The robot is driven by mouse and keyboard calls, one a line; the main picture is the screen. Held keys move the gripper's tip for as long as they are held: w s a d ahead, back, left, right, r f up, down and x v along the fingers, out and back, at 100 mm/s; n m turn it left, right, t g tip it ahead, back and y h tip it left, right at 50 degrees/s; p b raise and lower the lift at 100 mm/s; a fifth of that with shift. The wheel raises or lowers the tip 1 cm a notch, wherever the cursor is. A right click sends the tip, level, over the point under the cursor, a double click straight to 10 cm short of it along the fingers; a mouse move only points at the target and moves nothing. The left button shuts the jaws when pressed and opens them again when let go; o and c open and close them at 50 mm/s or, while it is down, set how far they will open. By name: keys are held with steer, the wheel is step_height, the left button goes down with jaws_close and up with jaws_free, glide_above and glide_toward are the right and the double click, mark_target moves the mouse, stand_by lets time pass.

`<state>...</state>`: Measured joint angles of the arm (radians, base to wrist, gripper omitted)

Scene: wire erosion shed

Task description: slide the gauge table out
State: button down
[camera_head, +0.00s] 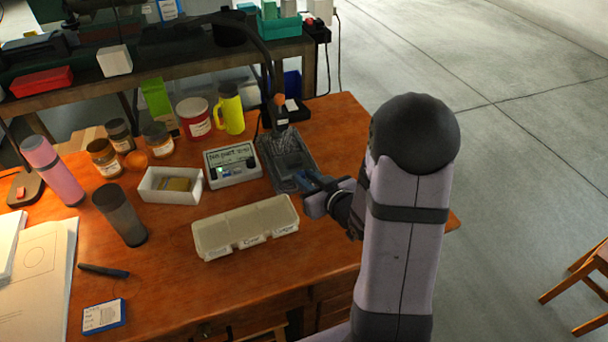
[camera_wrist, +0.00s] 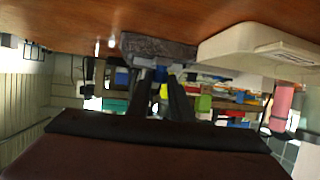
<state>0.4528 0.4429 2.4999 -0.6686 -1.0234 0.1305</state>
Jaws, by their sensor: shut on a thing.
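The gauge table (camera_head: 290,155) is a dark grey slab on the wooden bench, at the foot of a gauge stand (camera_head: 279,112) with a curved black arm. My gripper (camera_head: 302,181) is at the table's front edge, reaching in from the right. In the wrist view, which is upside down, the two dark fingers (camera_wrist: 165,78) meet the near face of a grey block (camera_wrist: 158,47). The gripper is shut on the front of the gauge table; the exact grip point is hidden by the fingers.
A display box (camera_head: 233,164) stands just left of the gauge table. A cream compartment tray (camera_head: 246,228) lies in front, left of my gripper. The wooden bench (camera_head: 325,245) is bare right of the tray.

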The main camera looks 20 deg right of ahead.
steer(key=shift+s+f, duration=0.15)
steer(key=shift+s, duration=0.05)
steer(key=c, duration=1.6)
jaws_free()
steer(key=shift+c, duration=0.2)
steer(key=shift+o, duration=0.3)
steer(key=shift+s, duration=0.15)
